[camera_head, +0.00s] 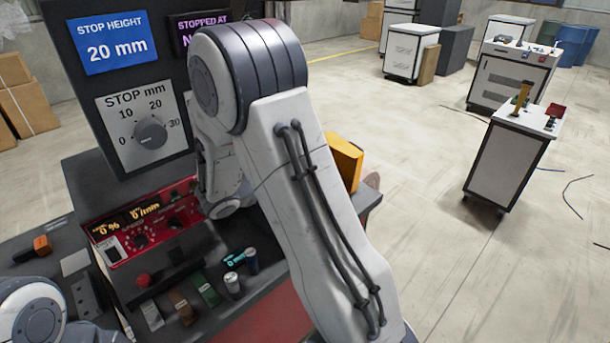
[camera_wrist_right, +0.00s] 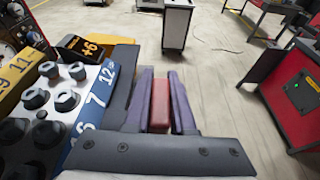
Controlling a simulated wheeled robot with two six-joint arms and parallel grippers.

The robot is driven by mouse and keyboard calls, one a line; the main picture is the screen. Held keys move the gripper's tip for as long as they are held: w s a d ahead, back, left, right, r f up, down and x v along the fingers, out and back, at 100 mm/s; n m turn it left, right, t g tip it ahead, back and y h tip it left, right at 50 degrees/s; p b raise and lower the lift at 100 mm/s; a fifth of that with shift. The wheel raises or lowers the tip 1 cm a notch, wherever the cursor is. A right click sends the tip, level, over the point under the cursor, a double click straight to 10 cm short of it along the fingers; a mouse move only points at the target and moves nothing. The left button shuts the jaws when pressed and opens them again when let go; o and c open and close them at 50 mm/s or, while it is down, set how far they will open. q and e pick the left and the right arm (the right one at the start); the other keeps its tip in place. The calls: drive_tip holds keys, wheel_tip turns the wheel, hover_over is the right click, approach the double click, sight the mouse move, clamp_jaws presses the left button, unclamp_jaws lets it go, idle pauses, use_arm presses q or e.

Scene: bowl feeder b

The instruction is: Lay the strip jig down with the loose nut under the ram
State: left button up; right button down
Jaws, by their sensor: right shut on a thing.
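My right gripper (camera_wrist_right: 160,104) is shut on a red block (camera_wrist_right: 160,100) between its two dark fingers in the right wrist view. Only the block's top and near end show, so I cannot tell whether it is part of the strip jig. In the head view my right arm crosses the middle and hides its gripper. My left arm shows only a rounded link at the lower left, and its gripper is out of view. I cannot make out the ram or the loose nut in either view.
A numbered panel (camera_wrist_right: 92,112) with several black knobs lies left of the right gripper. In the head view, a bench holds a red control box (camera_head: 140,232), a grey dial panel (camera_head: 145,122) and small coloured blocks. White cabinets (camera_head: 510,155) stand right; open floor lies between.

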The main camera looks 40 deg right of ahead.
drive_tip(key=c, duration=0.7)
unclamp_jaws()
